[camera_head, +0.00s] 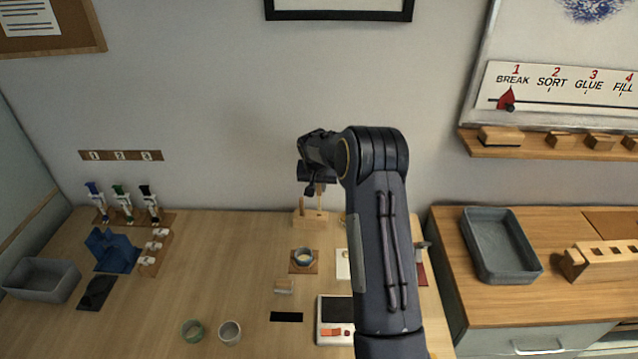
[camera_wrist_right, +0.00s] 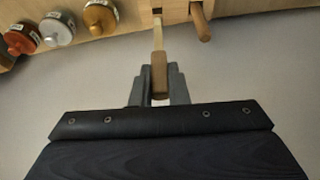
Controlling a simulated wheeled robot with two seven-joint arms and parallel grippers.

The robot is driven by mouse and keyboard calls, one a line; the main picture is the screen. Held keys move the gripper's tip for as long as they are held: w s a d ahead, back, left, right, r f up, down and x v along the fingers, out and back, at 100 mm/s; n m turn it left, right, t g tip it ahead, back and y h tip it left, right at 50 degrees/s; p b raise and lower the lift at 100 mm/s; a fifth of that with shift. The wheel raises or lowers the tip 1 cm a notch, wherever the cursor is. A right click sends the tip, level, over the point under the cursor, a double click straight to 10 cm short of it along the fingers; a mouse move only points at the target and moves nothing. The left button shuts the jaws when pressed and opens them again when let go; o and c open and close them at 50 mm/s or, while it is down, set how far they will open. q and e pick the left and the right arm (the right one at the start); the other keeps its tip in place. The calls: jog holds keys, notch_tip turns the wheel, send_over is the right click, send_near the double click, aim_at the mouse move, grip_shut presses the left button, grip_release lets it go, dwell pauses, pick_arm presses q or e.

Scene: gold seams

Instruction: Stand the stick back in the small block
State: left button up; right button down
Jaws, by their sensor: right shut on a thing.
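The small wooden block (camera_head: 310,218) stands at the back of the table by the wall, and its edge shows at the top of the right wrist view (camera_wrist_right: 175,12). My right gripper (camera_head: 318,186) is above it, shut on the stick (camera_wrist_right: 158,70). The stick has a brown upper part between the fingers and a thin pale end pointing down to the block. That end meets a dark hole in the block in the wrist view; I cannot tell how deep it sits. Another brown stick (camera_wrist_right: 200,22) stands in the block beside it. My left gripper is out of view.
Several lidded jars (camera_wrist_right: 58,28) stand beside the block in the wrist view. A small bowl on a brown mat (camera_head: 303,256) is in front of the block. A white scale (camera_head: 335,320) and two cups (camera_head: 230,332) are nearer. The table's left middle has free room.

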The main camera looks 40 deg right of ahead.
aim_at(319, 201)
jog(key=shift+f+b, duration=0.45)
jog(key=shift+b, duration=0.2)
dwell(1.1)
jog(key=shift+f+b, duration=2.15)
jog(key=shift+f, duration=0.15)
dwell(1.3)
jog(key=shift+f+b, duration=0.4)
jog(key=shift+b, duration=0.15)
dwell(0.4)
jog(key=c, duration=1.3)
grip_release()
jog(key=shift+f, duration=0.1)
jog(key=shift+a, duration=0.1)
jog(key=shift+p+v, duration=0.8)
jog(key=shift+v, duration=1.45)
jog(key=shift+s+r, duration=0.15)
jog(key=shift+r, duration=0.4)
